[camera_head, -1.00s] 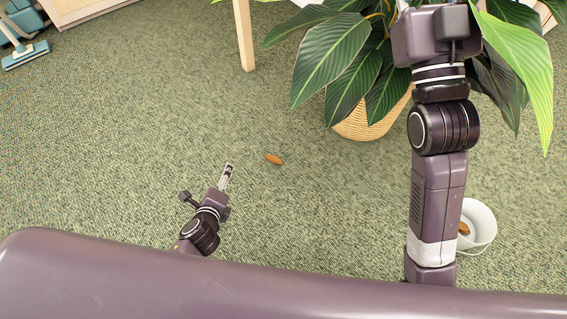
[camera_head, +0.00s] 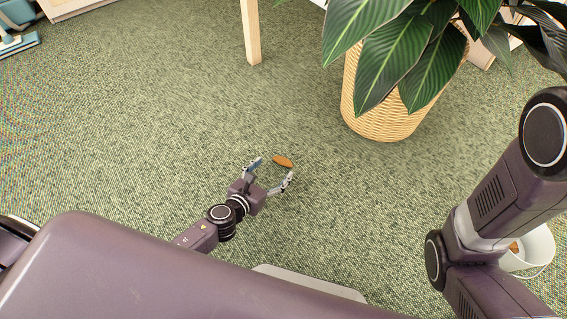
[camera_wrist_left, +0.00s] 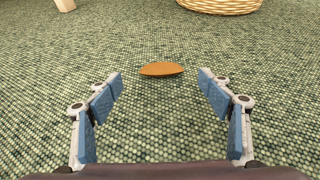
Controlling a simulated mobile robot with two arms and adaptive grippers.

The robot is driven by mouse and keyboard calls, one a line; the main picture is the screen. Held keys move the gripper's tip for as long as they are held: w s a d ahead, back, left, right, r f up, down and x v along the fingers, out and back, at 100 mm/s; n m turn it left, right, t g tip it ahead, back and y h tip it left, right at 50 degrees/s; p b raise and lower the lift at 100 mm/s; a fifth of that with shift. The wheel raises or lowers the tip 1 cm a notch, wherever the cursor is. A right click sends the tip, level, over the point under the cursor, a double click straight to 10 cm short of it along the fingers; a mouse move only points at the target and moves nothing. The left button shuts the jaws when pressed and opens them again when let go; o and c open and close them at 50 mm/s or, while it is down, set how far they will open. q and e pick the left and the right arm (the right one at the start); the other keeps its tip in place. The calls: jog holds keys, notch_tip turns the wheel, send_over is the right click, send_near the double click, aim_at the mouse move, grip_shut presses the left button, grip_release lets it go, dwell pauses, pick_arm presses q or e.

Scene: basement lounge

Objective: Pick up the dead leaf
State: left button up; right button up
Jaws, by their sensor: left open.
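The dead leaf (camera_head: 283,161) is small, brown and pointed, and lies flat on the green carpet. It also shows in the left wrist view (camera_wrist_left: 161,69), centred a little beyond my fingertips. My left gripper (camera_head: 272,172) is open and empty, low near the carpet, with its two fingers spread and aimed at the leaf. In the left wrist view the blue-padded fingers (camera_wrist_left: 161,85) stand on either side of the gap in front of the leaf, not touching it. My right arm comes in at the right, but its gripper is out of view.
A large potted plant in a wicker basket (camera_head: 378,110) stands beyond the leaf to the right. A pale wooden leg (camera_head: 251,35) stands at the back. A white bucket (camera_head: 536,250) holding something brown is at the right, partly behind my right arm.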

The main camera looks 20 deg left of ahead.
aim_at(281, 162)
pick_arm(q)
jog(key=b+x, duration=0.2)
jog(key=x, duration=0.2)
jog(key=shift+w+d+f, duration=0.1)
jog(key=shift+w+f, duration=0.05)
jog(key=shift+f, duration=0.15)
jog(key=shift+w+d+f+b, duration=0.1)
jog(key=shift+w+f+b, duration=0.05)
jog(key=shift+w+b, duration=0.3)
jog(key=shift+c, duration=0.2)
jog(key=c, duration=0.7)
